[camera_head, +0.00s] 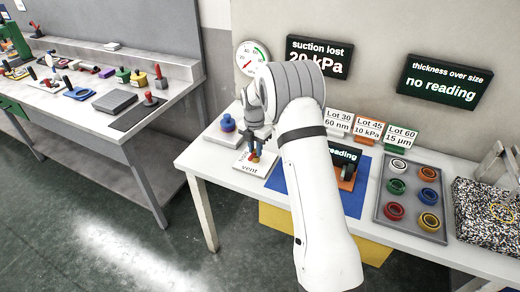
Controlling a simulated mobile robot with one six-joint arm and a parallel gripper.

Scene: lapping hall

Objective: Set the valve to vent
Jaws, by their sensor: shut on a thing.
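The valve (252,157) stands on a white plate (259,169) near the left end of the white table, with small red and yellow parts showing. The word "vent" is printed on the plate's front edge; another label behind it is mostly hidden. My gripper (254,148) points down over the valve and is shut on its handle. My arm and the fingers hide most of the handle, so I cannot tell which way it is turned.
A blue knob (228,122) on a white block and a dial gauge (252,57) are close by. One display (319,57) reads "suction lost 20 kPa", another (444,82) "no reading". A grey tray (416,225) of coloured rings stands right. A cluttered bench (92,109) is left.

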